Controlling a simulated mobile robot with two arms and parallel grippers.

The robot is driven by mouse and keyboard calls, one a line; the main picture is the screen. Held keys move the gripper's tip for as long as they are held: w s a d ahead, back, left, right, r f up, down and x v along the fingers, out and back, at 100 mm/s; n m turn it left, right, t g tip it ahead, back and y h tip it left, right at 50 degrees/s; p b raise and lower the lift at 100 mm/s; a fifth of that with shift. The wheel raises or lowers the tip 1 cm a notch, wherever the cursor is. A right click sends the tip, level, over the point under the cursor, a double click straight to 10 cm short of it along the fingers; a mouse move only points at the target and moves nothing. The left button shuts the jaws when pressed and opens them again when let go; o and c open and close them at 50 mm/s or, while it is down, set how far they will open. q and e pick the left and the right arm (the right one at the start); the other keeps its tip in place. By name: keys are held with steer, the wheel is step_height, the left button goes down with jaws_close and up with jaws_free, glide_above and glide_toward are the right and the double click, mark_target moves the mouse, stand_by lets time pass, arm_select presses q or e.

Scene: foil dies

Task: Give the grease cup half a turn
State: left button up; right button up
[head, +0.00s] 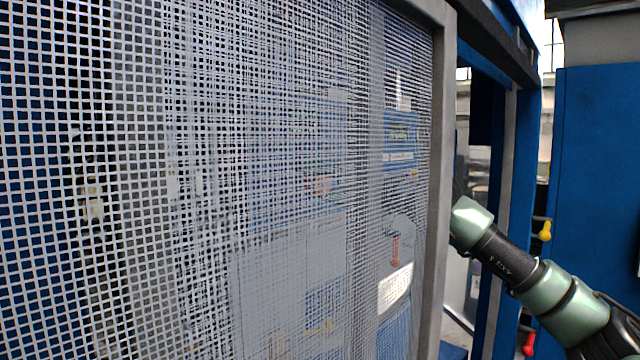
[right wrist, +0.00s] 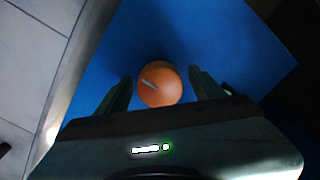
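The grease cup (right wrist: 160,86) is a round orange cap with a pale bar mark slanting across it, set against a blue surface in the right wrist view. My right gripper (right wrist: 161,74) is open, with one dark finger on each side of the cup. A narrow gap shows between each finger and the cup. In the head view my right arm reaches in from the right, and its gripper end is mostly hidden behind the mesh panel's grey post. The cup cannot be made out in the head view. My left gripper is not in view.
A mesh guard panel (head: 200,150) with a grey post (head: 437,150) fills the left and middle of the head view. A blue cabinet (head: 600,160) stands at right. A yellow knob (head: 545,232) and a red part (head: 529,344) are near my right arm.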

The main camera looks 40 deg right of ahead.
steer(key=shift+s+f, duration=0.1)
steer(key=s+b, duration=0.7)
steer(key=shift+s+d+b, duration=0.3)
steer(key=shift+d+b, duration=0.05)
steer(key=shift+d, duration=0.1)
stand_by(0.4)
